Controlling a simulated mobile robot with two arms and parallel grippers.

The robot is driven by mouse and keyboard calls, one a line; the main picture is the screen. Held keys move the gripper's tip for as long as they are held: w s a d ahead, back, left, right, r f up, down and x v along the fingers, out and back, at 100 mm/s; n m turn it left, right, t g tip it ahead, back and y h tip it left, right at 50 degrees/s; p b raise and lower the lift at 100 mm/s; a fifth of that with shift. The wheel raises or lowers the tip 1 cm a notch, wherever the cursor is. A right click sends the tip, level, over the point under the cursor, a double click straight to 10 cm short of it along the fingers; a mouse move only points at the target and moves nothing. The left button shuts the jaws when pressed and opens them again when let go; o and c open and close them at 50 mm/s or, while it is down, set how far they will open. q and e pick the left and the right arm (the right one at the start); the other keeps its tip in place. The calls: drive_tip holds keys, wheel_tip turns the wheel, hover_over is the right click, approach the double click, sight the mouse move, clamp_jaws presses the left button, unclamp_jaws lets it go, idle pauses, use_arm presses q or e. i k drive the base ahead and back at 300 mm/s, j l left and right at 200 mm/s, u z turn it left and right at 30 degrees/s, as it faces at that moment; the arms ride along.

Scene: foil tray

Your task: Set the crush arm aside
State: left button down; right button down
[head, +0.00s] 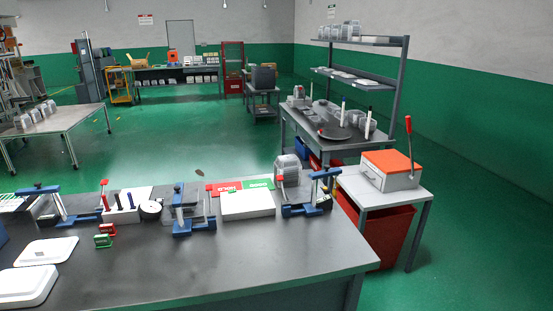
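No thing here is plainly marked as the crush arm, and I cannot tell which it is. A grey box with an orange top (391,163) stands on a small side table at the right. An upright lever with a red grip (409,133) rises at its right side. Blue fixtures with raised arms stand on the front bench: one at the left (55,206), one in the middle (186,213) and one at the right (310,205). A grey ribbed part (288,172) is at the right fixture. Neither of my grippers is in view.
The dark front bench (230,262) has free room along its near right part. A red bin (386,236) stands under the side table.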

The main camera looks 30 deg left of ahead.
sight(179, 188)
drive_tip(key=u, duration=1.5)
